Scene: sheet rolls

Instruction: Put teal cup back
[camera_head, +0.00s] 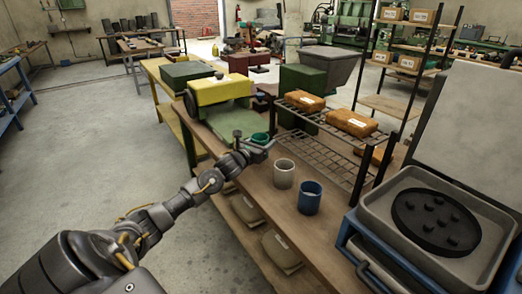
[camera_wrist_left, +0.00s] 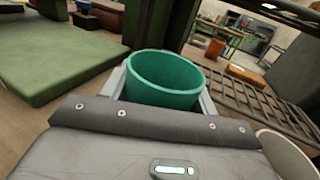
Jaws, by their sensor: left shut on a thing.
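The teal cup (camera_head: 260,138) is at my left gripper (camera_head: 256,146) over the wooden bench in the head view. In the left wrist view the teal cup (camera_wrist_left: 164,80) stands upright between the fingers, with its rim and inside showing and its lower part hidden by the gripper body. My left gripper is shut on it. Whether the cup's base touches the bench cannot be told. My right gripper is not in view.
A white cup (camera_head: 284,173) and a blue cup (camera_head: 309,198) stand on the bench (camera_head: 262,188), nearer than the gripper. A wire rack (camera_head: 318,148) with brown packages stands to the right. A green mat (camera_head: 228,118) lies beyond the gripper. A grey tray machine (camera_head: 440,225) is at the right.

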